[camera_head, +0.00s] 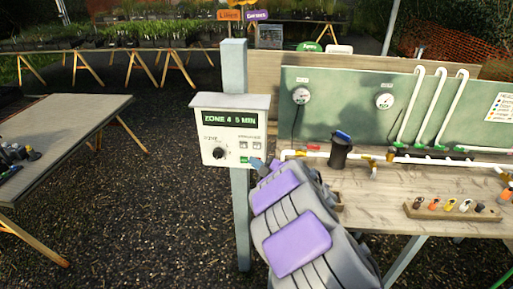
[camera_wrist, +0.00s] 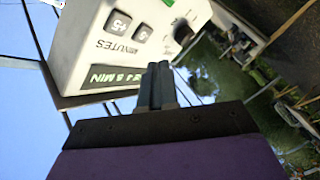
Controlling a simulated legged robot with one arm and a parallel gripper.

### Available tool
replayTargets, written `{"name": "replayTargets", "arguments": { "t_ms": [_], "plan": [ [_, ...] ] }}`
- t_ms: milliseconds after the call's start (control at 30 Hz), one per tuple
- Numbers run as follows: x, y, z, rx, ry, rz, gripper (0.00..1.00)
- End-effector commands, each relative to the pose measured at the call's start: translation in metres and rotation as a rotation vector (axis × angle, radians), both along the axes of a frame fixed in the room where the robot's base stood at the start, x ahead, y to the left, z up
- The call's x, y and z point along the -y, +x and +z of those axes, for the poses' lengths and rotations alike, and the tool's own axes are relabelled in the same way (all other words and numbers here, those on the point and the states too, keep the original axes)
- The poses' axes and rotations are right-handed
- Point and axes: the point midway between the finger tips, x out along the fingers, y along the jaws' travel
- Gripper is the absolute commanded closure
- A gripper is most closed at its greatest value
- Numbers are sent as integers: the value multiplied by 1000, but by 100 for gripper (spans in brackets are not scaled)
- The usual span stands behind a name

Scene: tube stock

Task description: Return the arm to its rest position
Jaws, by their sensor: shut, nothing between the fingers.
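My arm, grey with purple panels, reaches up from the bottom of the head view toward a white control box. My gripper (camera_head: 258,165) is at the box's lower right corner in that view. In the wrist view my gripper's dark fingers (camera_wrist: 158,84) are together with nothing between them, close to the box's face. I cannot tell whether they touch it. The control box (camera_head: 228,142) is on a grey-green post, and its display reads "ZONE 4 5 MIN". It also shows upside down in the wrist view (camera_wrist: 85,50), with minute buttons and a dark knob.
A wooden bench (camera_head: 375,185) with white pipes, a dark canister (camera_head: 340,152) and a rack of small fittings (camera_head: 452,208) stands at the right. A grey table (camera_head: 65,135) is at the left. Between it and the post (camera_head: 240,225), the gravel is clear.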

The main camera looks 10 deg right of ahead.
Motion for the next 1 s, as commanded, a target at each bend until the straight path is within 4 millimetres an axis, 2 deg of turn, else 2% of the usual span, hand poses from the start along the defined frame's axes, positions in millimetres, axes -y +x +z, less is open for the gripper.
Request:
{"name": "replayTargets", "arguments": {
  "t_ms": [267, 367, 433, 567, 667, 800, 900, 1000],
  "plan": [
    [6, 1, 5, -7, -10, -32, 100],
    [25, 3, 15, -35, -31, -123, 100],
    [44, 2, 25, -68, -48, -220, 100],
    [85, -11, 45, -148, -56, -423, 100],
    [111, -30, 55, -225, -39, -573, 100],
    [139, -70, 61, -351, 8, -763, 100],
    [150, -107, 60, -459, 56, -881, 100],
    [152, -147, 55, -577, 109, -979, 100]
  ]
}}
